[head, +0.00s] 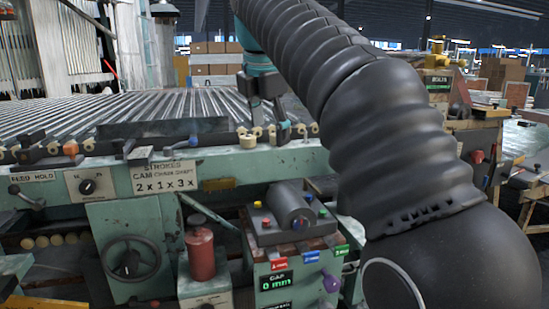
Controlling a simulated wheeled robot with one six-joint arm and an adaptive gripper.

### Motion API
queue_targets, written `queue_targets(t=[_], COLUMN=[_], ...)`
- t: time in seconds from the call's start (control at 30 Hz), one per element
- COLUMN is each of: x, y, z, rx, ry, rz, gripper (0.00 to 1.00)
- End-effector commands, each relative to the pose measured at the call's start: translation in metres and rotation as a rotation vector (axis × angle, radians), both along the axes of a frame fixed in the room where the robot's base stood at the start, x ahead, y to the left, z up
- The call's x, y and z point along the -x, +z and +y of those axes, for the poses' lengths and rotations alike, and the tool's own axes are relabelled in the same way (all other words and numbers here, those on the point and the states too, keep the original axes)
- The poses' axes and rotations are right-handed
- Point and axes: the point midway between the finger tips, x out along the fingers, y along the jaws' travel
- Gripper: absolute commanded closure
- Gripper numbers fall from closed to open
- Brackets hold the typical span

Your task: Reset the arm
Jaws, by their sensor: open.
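My arm, in a ribbed black sleeve, runs from the lower right of the head view up to the top middle, then bends down at a teal wrist. My gripper (266,115) hangs below the wrist, small and dark, over the front edge of the green machine bed (240,160). Its fingers look apart, with nothing clearly between them. I cannot tell whether a fingertip touches the small cream rollers (246,139) along that edge. My arm hides part of the machine's right side.
In front stand a control box (275,265) with coloured buttons and a "GAP 0 mm" display, a red cylinder (200,255) and a handwheel (131,260). Cardboard boxes (210,58) stand behind. Workbenches are at the right.

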Motion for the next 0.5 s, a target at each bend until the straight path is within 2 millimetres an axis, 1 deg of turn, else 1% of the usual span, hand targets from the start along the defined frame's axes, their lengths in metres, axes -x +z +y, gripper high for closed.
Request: queue_targets(t=[0.03,0.1,0.27,0.37,0.5], x=[-0.006,-0.011,-0.011,-0.005,0.014], y=[-0.014,-0.030,-0.066,-0.089,-0.125], z=[0.004,0.009,0.009,0.002,-0.016], rx=[-0.033,-0.091,-0.231,-0.322,-0.454], ry=[-0.075,-0.197,-0.488,-0.682,-0.966], rz=[0.002,-0.007,-0.019,-0.023,-0.026], gripper=[0.25,0.25,0.25,0.25,0.25])
